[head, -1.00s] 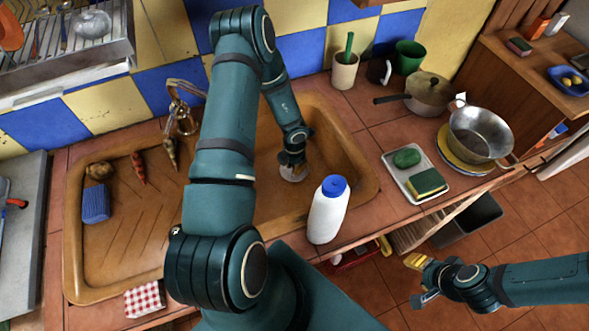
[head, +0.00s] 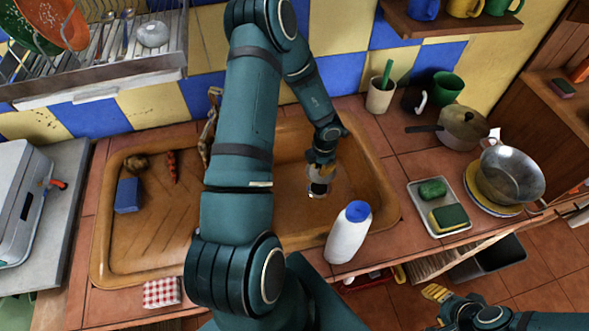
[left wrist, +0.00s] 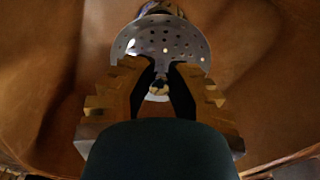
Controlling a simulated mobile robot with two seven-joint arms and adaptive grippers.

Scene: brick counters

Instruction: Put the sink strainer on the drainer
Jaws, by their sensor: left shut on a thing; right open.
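The sink strainer (left wrist: 160,45) is a grey metal disc with small holes. In the left wrist view it sits between the fingertips of my left gripper (left wrist: 157,85), which is shut on it. In the head view my left gripper (head: 321,172) points down inside the right sink basin, and the strainer is small and partly hidden there. The ribbed drainer (head: 150,225) is the left part of the brown sink, left of my left arm. A wire dish rack (head: 95,60) hangs above it. My right gripper (head: 445,300) is open and empty at the lower right.
A white bottle (head: 348,235) stands at the basin's front edge. The faucet (head: 210,120) is partly behind my left arm.

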